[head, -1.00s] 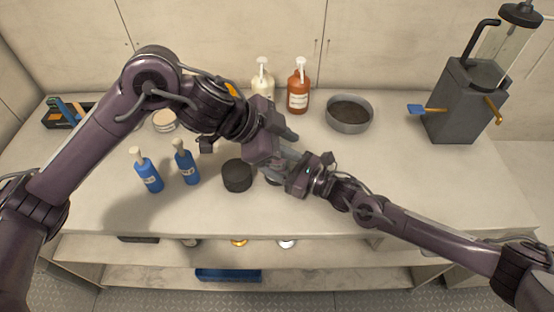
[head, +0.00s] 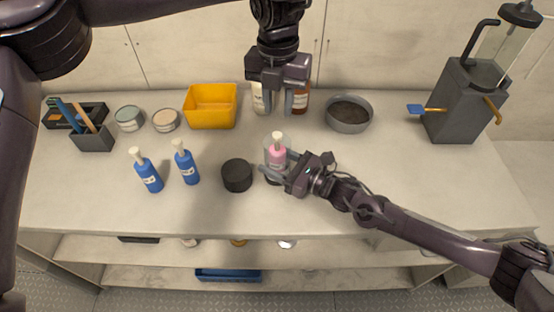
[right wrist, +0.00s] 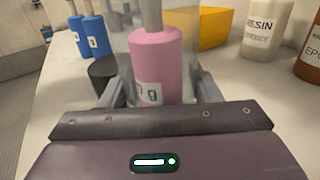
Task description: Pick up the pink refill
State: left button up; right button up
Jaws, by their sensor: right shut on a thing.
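The pink refill (head: 277,157) is a pink bottle with a pale pump top and a white label. It stands upright inside a clear container (right wrist: 187,75), whose transparent wall shows around it in the right wrist view. The pink refill (right wrist: 157,60) fills the middle of that view. My right gripper (head: 275,175) is shut on the clear container, with a finger on each side near its lower part. My left gripper (head: 277,112) is above and behind the refill, fingers pointing down, apart, with nothing visible between them.
A black round lid-like piece (head: 237,176) lies left of the container. Two blue bottles (head: 148,172) stand further left. A yellow bin (head: 210,106), a grey bowl (head: 348,114) and resin bottles (right wrist: 267,30) stand behind. A grey dispenser (head: 465,100) is at right.

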aim_at(277, 134)
pick_arm(q)
jog(key=f, duration=1.1)
jog(key=shift+w+a+f, duration=0.15)
jog(key=shift+w+f, duration=0.15)
jog(key=shift+f, duration=0.05)
grip_shut()
